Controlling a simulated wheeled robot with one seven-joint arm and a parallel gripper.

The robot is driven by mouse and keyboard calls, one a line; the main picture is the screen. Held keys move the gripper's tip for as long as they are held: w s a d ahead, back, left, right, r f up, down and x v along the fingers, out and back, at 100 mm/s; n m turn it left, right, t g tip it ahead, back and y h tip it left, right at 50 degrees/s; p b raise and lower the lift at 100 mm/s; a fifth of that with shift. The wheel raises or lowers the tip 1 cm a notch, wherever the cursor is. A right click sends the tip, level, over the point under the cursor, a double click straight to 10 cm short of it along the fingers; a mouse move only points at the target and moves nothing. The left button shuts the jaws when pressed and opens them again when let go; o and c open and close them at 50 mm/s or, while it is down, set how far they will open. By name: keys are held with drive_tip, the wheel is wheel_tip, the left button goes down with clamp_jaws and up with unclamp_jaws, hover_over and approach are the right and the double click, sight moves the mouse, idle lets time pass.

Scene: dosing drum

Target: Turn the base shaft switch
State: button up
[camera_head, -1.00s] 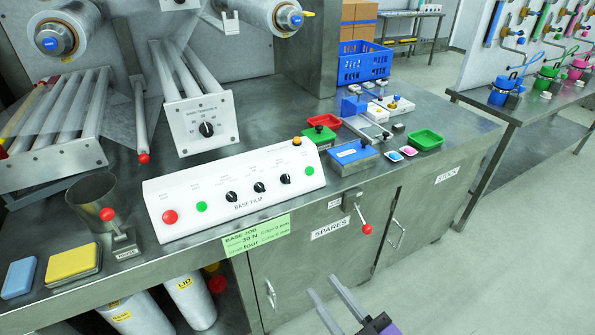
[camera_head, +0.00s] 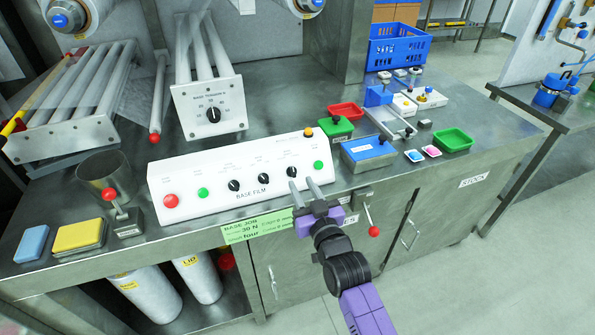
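The white BASE FILM panel (camera_head: 215,193) stands on the steel bench, with its sloped face towards me. It carries three black rotary switches: a left one (camera_head: 234,185), a middle one (camera_head: 263,179) and a right one (camera_head: 291,171). The small labels above them are too small to read, so I cannot tell which is the shaft switch. My gripper (camera_head: 303,183) is open and empty, its two fingers apart. In the picture its fingertips overlap the panel's right part, just below the right switch and the green button (camera_head: 318,165). I cannot tell whether they touch the panel.
A red button (camera_head: 171,201) and a green button (camera_head: 203,193) are at the panel's left. A red-knobbed lever (camera_head: 374,230) sticks out below the bench edge at right. A blue box (camera_head: 368,151) and coloured trays lie right of the panel. A tension dial (camera_head: 213,115) stands behind.

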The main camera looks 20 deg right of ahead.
sight(293, 169)
drive_tip(key=shift+w+b, duration=0.45)
drive_tip(key=shift+w, duration=2.6)
clamp_jaws()
